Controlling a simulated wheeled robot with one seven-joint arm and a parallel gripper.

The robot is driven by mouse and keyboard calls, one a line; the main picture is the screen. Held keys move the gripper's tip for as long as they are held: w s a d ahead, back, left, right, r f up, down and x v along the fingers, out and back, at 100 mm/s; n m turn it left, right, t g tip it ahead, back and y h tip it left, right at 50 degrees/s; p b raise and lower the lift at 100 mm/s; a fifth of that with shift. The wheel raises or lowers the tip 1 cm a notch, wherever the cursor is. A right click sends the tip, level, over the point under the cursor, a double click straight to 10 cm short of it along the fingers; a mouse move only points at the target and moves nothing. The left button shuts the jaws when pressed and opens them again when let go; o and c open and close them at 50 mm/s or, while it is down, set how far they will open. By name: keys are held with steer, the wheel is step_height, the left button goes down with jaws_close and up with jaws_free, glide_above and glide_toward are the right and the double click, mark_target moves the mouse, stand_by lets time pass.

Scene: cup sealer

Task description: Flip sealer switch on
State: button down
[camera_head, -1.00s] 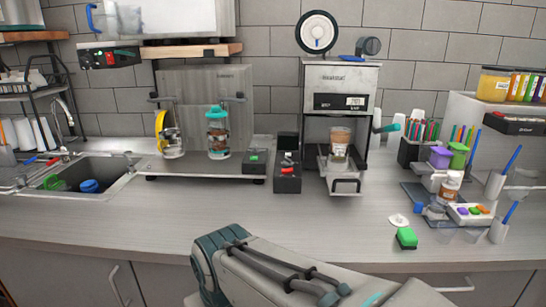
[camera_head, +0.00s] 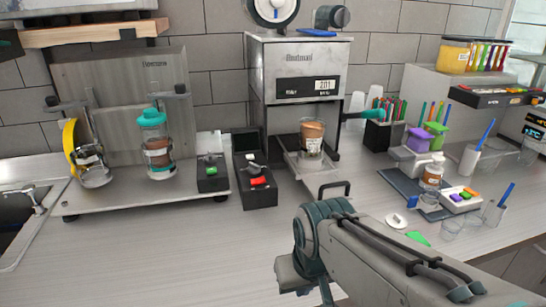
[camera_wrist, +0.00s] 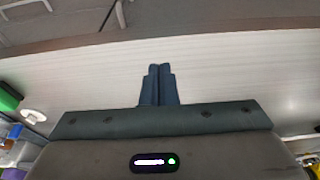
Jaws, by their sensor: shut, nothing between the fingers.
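The sealer (camera_head: 300,60) is a grey box-shaped machine at the middle back of the counter, with a lit display reading about 201. A cup with brown contents (camera_head: 312,138) stands on its pulled-out tray (camera_head: 315,170). Left of it are a black switch box with a red switch (camera_head: 257,181) and another with a green switch (camera_head: 210,168). I cannot tell whether either switch is on. My gripper (camera_wrist: 158,70) shows in the wrist view, fingers together and empty, above the pale counter. In the head view only my arm shows, at lower right, apart from the switches.
A shaker with a teal lid (camera_head: 157,145) stands on a raised platform at left. A sink (camera_head: 15,220) is at far left. Pens, purple and green containers and small cups crowd the right. The front counter (camera_head: 170,250) is clear.

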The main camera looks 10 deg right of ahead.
steer(key=shift+a, duration=0.1)
step_height(320, 180, up, 17)
steer(key=h, duration=0.2)
glide_above(263, 178)
steer(key=s+a, duration=0.3)
steer(key=s, duration=0.1)
steer(key=shift+w+a+f+t+b, duration=0.1)
steer(key=shift+t+b, duration=0.2)
steer(key=shift+b, duration=0.05)
steer(key=x, duration=0.9)
steer(key=s+x, duration=0.1)
steer(key=x, duration=0.3)
steer(key=shift+d+f, duration=0.4)
steer(key=shift+f, duration=0.1)
steer(key=shift+a+y, duration=0.15)
steer(key=shift+y, duration=0.15)
